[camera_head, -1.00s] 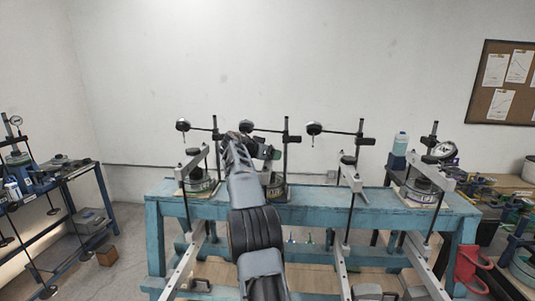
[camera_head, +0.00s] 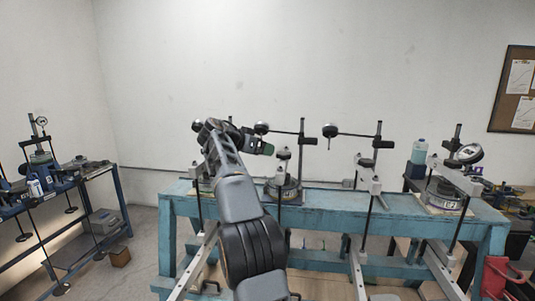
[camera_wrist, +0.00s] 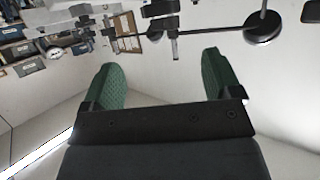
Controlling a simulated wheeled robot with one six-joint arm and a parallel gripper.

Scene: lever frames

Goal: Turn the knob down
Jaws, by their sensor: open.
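My gripper (camera_head: 262,146) is raised above the left part of the blue bench, near the rods and dials, and points to the right in the head view. In the wrist view its two green fingertips (camera_wrist: 160,82) stand wide apart with nothing between them. A dark round dial or knob (camera_wrist: 263,27) on a thin rod shows at upper right there, beyond the fingers. Dark clamps (camera_wrist: 162,12) sit at the top. In the head view, similar round parts stand on rods at the middle (camera_head: 330,130) and behind my gripper. I cannot tell which one is the task's knob.
The blue bench (camera_head: 325,203) carries several upright posts, lever arms and round cells. A shelf rack (camera_head: 65,190) is at the left. The wall space above the rods is free.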

